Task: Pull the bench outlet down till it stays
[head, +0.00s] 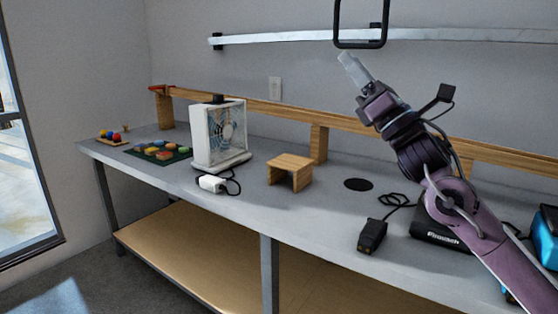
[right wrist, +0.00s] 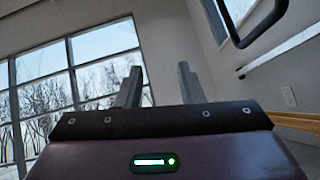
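A black rectangular loop (head: 360,46) hangs at the top of the head view, in front of the wall rail; it looks like the pull handle of the bench outlet. Its top and whatever it hangs from are outside the picture. My right gripper (head: 347,58) points up just below the loop's lower bar. In the right wrist view the loop (right wrist: 238,42) is at the upper right, beyond and apart from the fingers. There the two fingers of the right gripper (right wrist: 158,80) stand apart with nothing between them. My left gripper is not in view.
A metal rail (head: 280,37) runs along the wall. The grey bench (head: 330,205) carries a white fan box (head: 219,136), a small wooden stand (head: 290,171), a black plug block (head: 372,235) and a dark disc (head: 358,184). A wooden ledge (head: 270,108) runs along the back.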

